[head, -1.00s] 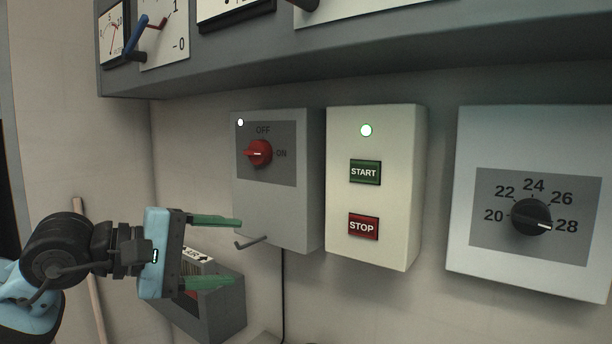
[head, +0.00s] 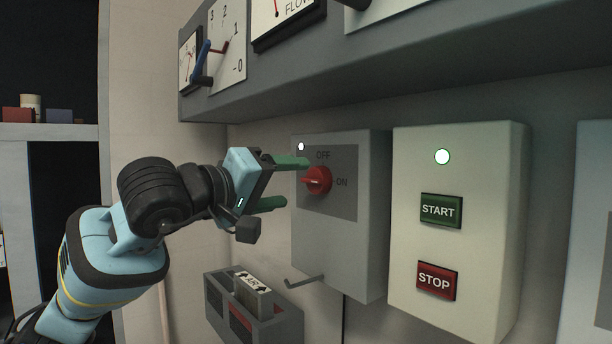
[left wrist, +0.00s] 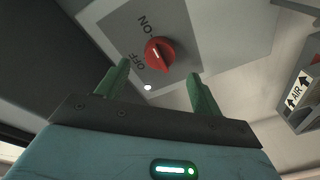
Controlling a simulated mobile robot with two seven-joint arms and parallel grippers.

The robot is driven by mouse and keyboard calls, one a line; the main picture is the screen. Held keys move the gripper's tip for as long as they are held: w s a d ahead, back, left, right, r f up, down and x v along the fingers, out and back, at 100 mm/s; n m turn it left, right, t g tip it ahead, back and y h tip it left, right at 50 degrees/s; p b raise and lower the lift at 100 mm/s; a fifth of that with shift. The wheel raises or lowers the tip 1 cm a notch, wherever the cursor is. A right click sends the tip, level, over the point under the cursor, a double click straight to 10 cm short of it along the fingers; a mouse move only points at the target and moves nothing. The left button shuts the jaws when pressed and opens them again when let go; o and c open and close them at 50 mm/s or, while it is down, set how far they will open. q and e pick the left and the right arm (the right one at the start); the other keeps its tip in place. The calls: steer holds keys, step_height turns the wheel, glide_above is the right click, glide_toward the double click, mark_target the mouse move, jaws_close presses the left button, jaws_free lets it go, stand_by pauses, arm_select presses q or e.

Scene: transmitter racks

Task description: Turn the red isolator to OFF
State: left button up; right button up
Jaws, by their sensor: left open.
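The red isolator knob (head: 317,180) sits on a grey box with OFF printed above it and ON to its right. Its pointer mark lies toward ON. It also shows in the left wrist view (left wrist: 160,54), ahead of the fingertips. My left gripper (head: 290,182) is open, with green fingers just left of the knob. In the left wrist view the fingers (left wrist: 158,80) stand apart, with the knob beyond and between them, and nothing is held. I cannot tell the exact gap to the knob. My right gripper is not in view.
A white box with START (head: 441,210) and STOP (head: 436,281) buttons stands right of the isolator box. A bent lever (head: 305,282) juts out below. An AIR-labelled unit (head: 254,312) is lower left. A gauge cabinet (head: 400,75) overhangs above.

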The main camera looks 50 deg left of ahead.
mark_target(310, 181)
arm_select(q)
steer(key=w+p, duration=0.1)
steer(key=w, duration=0.3)
steer(key=shift+w+a+r+p, duration=0.1)
steer(key=shift+w+r+p, duration=0.05)
steer(key=shift+p, duration=0.2)
steer(key=shift+w, duration=0.6)
steer(key=c, duration=1)
